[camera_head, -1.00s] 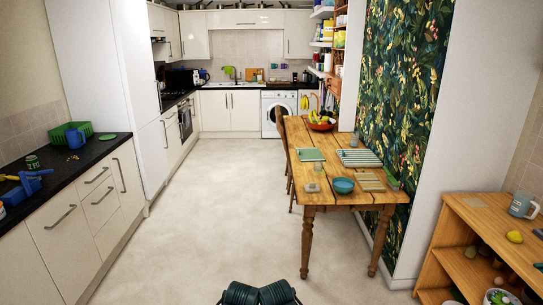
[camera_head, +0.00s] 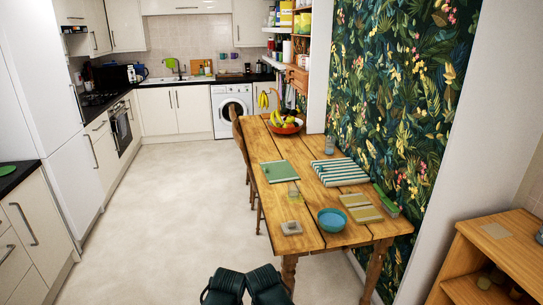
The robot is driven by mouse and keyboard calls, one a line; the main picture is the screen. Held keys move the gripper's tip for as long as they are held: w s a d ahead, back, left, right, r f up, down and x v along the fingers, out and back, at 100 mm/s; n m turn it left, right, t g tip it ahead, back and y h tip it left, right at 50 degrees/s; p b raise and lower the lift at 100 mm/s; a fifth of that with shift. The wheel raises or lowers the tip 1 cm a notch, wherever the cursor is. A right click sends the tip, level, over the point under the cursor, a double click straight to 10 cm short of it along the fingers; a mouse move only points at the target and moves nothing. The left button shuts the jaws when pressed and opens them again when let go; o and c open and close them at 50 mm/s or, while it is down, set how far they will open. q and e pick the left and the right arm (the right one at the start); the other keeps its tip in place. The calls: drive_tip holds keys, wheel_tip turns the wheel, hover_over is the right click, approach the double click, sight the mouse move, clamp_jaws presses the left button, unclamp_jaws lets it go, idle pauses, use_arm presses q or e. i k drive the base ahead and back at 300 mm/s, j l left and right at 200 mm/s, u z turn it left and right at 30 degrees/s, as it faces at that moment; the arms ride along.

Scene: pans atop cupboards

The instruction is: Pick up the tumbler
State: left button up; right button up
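A small clear tumbler-like glass (camera_head: 293,190) stands on the wooden table, between the green mat and the blue bowl. A second greyish glass (camera_head: 330,145) stands further back, behind the striped mat. I cannot tell which one is the tumbler.
The wooden table (camera_head: 285,245) also holds a blue bowl (camera_head: 332,220), a green mat (camera_head: 278,173), a striped mat (camera_head: 340,172), a fruit bowl (camera_head: 285,124) and a grey coaster (camera_head: 291,228). A wooden shelf unit (camera_head: 500,255) stands at right. The floor (camera_head: 175,220) left of the table is clear.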

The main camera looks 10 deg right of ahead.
sight(294, 192)
drive_tip(key=i+j+z, duration=0.25)
drive_tip(key=i+z, duration=0.25)
drive_tip(key=i+j+z, duration=0.45)
drive_tip(key=i, duration=0.2)
